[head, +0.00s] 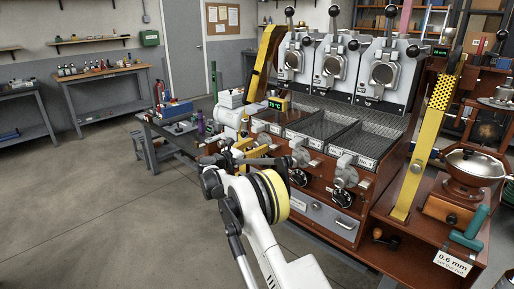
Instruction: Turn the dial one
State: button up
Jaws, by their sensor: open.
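The sample roaster (330,130) is a red-brown cabinet with three grey roasting heads above three trays. Below the trays, a black dial (298,177) with a pale scale shows in the middle column and another black dial (340,201) in the right column. The first dial, under the left tray, is not clearly visible; my arm covers much of that area. My gripper (243,158) is in front of the left part of the cabinet, partly hidden behind my wrist. It is open, and I see nothing held. Whether it touches anything cannot be told.
Grey round handles (346,174) stick out above the dials. A drawer (327,219) is below. A dark side table (172,134) stands at the left. The floor at left is clear.

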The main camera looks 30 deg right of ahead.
jog(key=c, duration=1.2)
